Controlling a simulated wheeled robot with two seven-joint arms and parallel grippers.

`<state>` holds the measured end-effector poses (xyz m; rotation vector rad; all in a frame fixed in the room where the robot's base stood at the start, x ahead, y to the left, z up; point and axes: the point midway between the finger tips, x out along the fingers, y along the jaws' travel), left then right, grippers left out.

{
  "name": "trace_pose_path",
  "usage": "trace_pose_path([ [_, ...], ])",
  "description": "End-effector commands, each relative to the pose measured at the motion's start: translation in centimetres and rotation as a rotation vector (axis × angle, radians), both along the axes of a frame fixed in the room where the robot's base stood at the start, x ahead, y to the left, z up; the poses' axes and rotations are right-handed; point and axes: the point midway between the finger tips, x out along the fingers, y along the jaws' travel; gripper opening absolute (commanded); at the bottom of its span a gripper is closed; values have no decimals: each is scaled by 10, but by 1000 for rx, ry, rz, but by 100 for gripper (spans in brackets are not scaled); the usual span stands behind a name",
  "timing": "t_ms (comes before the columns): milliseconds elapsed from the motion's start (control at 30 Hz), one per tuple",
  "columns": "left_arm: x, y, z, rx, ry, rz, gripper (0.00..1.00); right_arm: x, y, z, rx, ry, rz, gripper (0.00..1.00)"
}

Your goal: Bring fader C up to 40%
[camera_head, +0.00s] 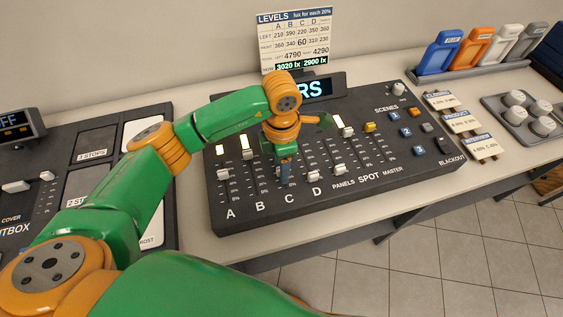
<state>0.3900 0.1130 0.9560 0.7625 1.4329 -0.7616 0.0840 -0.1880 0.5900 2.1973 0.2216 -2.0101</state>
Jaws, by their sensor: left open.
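The dark lighting console (415,158) lies on the counter, with fader columns labelled A, B, C, D and more to the right. The C label (289,198) is at the near end of its column. My left gripper (286,178) is open and points down over the C column, its tips close to the panel. Fader C's cap is hidden by the gripper, so its height and any contact cannot be told. My right gripper is not in view.
A levels card (295,38) stands behind the console's display (322,88). A second console (90,150) is at left, partly behind my left arm. Preset cards (458,122), coloured holders (475,47) and a knob tray (525,120) are at right. The front counter strip is clear.

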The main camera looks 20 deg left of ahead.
Motion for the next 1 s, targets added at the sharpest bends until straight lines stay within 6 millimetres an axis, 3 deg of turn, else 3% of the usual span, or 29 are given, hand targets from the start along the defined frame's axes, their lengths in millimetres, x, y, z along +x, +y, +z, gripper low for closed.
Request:
trace_pose_path([
  [67,0,0,0,0,0,0,45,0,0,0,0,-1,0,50],
  [233,0,0,0,0,0,0,0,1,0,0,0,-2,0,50],
  [1000,0,0,0,0,0,1,0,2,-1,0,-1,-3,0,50],
])
